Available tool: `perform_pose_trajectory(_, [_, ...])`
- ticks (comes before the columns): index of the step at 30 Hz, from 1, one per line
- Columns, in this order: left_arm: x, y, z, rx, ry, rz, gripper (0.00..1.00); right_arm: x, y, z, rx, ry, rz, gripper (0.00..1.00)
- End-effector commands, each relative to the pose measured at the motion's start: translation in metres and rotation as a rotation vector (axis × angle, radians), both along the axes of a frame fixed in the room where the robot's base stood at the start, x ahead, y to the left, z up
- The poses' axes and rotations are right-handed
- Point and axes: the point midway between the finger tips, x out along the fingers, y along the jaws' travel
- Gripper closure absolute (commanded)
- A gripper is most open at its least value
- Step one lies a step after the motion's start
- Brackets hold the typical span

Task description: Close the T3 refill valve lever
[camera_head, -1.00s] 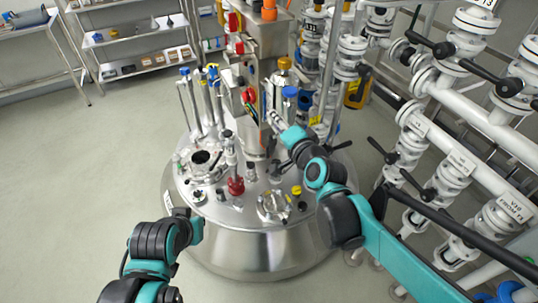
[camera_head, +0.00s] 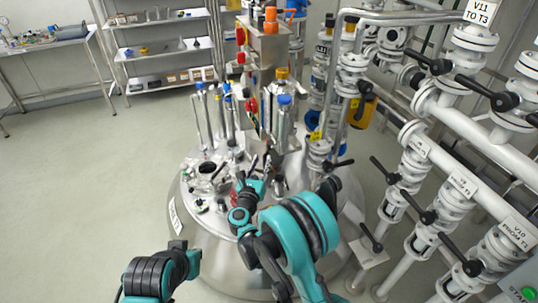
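A sign reading V11 TO T3 (camera_head: 482,11) stands at the top right, above white flanged piping. Black levers sit below it: one lever (camera_head: 430,62) slants at the left, another lever (camera_head: 490,94) at the right. No label reading "refill" is legible, so I cannot tell for sure which lever is T3's. My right gripper (camera_head: 260,164) is small and dark above the steel vessel's lid, well left of these levers. Its fingers blend with the fittings behind. My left gripper (camera_head: 178,246) is at the lower left, in front of the vessel, apart from any lever; its fingers are unclear.
The steel vessel (camera_head: 205,245) fills the middle, its lid crowded with pipes and fittings. More black levers, such as this one (camera_head: 385,171), stick out from labelled valves at the right. Shelves (camera_head: 165,52) stand at the back left. The floor (camera_head: 80,180) at left is clear.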

Motion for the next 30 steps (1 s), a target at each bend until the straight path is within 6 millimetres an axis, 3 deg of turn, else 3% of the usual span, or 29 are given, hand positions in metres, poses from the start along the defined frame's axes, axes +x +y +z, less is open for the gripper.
perform_pose_trajectory(4, [0.000, 0.000, -0.003, 0.000, 0.000, 0.000, 1.00, 0.000, -0.001, -0.023, 0.069, 0.009, -0.031, 0.70])
perform_pose_trajectory(18, [0.000, 0.000, -0.021, 0.000, 0.000, 0.000, 1.00, 0.064, -0.019, -0.024, 0.072, 0.009, -0.032, 0.70])
perform_pose_trajectory(30, [0.000, 0.000, -0.021, 0.000, 0.000, 0.000, 1.00, 0.072, -0.022, -0.022, 0.071, 0.009, -0.031, 0.72])
